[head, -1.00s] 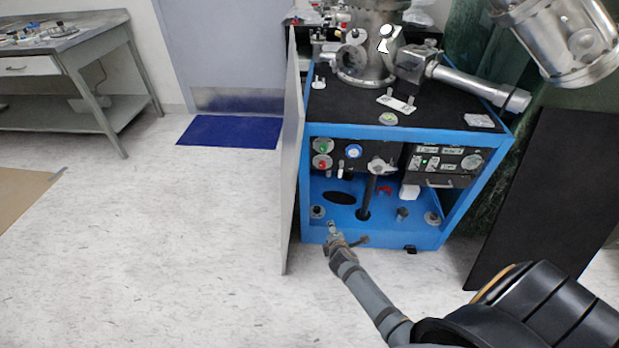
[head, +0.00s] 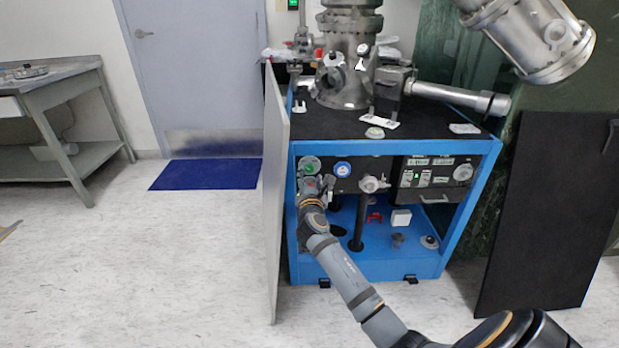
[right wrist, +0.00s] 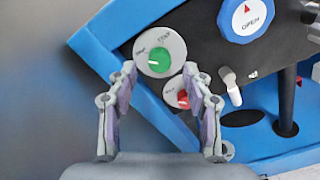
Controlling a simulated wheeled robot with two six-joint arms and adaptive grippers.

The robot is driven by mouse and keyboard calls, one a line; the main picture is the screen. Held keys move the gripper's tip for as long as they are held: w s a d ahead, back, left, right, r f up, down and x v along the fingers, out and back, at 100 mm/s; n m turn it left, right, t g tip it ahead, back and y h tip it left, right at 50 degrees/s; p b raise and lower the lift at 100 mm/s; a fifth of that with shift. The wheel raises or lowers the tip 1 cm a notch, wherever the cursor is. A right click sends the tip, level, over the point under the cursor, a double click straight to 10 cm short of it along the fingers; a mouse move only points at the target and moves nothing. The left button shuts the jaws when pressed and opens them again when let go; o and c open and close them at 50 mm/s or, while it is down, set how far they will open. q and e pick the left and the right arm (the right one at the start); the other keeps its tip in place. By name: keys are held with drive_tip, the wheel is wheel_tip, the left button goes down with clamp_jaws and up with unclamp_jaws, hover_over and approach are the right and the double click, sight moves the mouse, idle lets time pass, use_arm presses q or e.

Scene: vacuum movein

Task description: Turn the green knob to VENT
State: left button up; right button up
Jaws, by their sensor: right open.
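The green knob (head: 310,164) is at the upper left of the blue cabinet's black panel. In the right wrist view the green knob (right wrist: 157,61) sits on a pale round dial plate; its short white mark points left. Small lettering is on the plate's left and top, too small to read surely. My right gripper (head: 315,186) is just below the green knob in the head view. In the right wrist view the open right gripper (right wrist: 162,76) has one finger on each side below the green knob, with no contact that I can make out. My left gripper is not in view.
A red knob (right wrist: 183,98) sits just below the green one, between my fingers. A blue dial (right wrist: 245,18) marked OPEN and a white toggle (right wrist: 231,86) are to the right. The cabinet's grey door (head: 277,190) stands open at left.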

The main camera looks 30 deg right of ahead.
sight(310, 168)
drive_tip(key=shift+x, duration=1.25)
drive_tip(key=shift+c, duration=0.2)
clamp_jaws()
